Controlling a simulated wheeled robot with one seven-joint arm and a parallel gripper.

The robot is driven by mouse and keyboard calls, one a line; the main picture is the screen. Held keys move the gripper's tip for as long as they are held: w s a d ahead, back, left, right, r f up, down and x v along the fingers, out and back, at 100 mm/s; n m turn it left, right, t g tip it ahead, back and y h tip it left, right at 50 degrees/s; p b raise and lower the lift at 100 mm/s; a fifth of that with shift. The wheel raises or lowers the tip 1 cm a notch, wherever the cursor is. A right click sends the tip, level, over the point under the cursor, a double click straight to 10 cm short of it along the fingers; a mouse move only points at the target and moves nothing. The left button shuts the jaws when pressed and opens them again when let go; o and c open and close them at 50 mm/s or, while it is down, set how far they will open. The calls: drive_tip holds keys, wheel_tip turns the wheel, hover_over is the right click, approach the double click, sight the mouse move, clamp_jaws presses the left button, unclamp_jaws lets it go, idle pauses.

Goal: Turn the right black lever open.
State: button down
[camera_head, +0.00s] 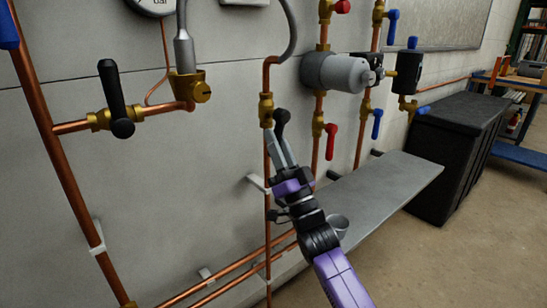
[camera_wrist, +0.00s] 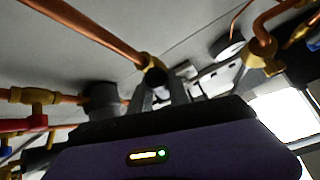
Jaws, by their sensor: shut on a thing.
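The right black lever (camera_head: 282,119) sits on a brass valve (camera_head: 265,110) on a vertical copper pipe, below a grey hose. Its rounded tip shows just above my fingers. My gripper (camera_head: 279,146) reaches it from below and is shut on it. In the wrist view the dark lever end (camera_wrist: 156,78) lies between my two fingers (camera_wrist: 163,96), and the rest of the lever is hidden. The left black lever (camera_head: 115,98) stands apart on a horizontal pipe to the left.
Red-handled (camera_head: 330,140) and blue-handled (camera_head: 377,124) valves and a grey pump (camera_head: 335,72) are right of my gripper. A grey shelf (camera_head: 385,195) lies to the lower right, with a black box (camera_head: 460,150) beyond. Copper pipes run low along the wall. The floor at right is clear.

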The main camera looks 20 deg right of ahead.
drive_tip(key=shift+w+d+f+n+g+y+b, duration=0.1)
drive_tip(key=shift+d+n+g+y+b, duration=0.3)
drive_tip(key=shift+n+y, duration=1)
drive_tip(key=shift+w+d+f+n+g+y+b, duration=0.15)
drive_tip(key=shift+n+g+y+b, duration=0.45)
drive_tip(key=shift+n+y, duration=0.8)
drive_tip(key=shift+w+d+f+n+g+y+b, duration=0.1)
drive_tip(key=shift+d+n+g+y+b, duration=0.4)
drive_tip(key=shift+n+y, duration=0.9)
drive_tip(key=shift+a+n, duration=0.15)
drive_tip(key=shift+n, duration=0.25)
drive_tip(key=c, duration=1.3)
unclamp_jaws()
drive_tip(key=shift+r, duration=0.1)
drive_tip(key=shift+o, duration=0.2)
drive_tip(key=shift+s, duration=0.1)
drive_tip(key=p+v, duration=0.2)
drive_tip(key=v, duration=0.5)
drive_tip(key=shift+s+d, duration=0.2)
drive_tip(key=shift+s, duration=0.1)
drive_tip(key=shift+g, duration=0.3)
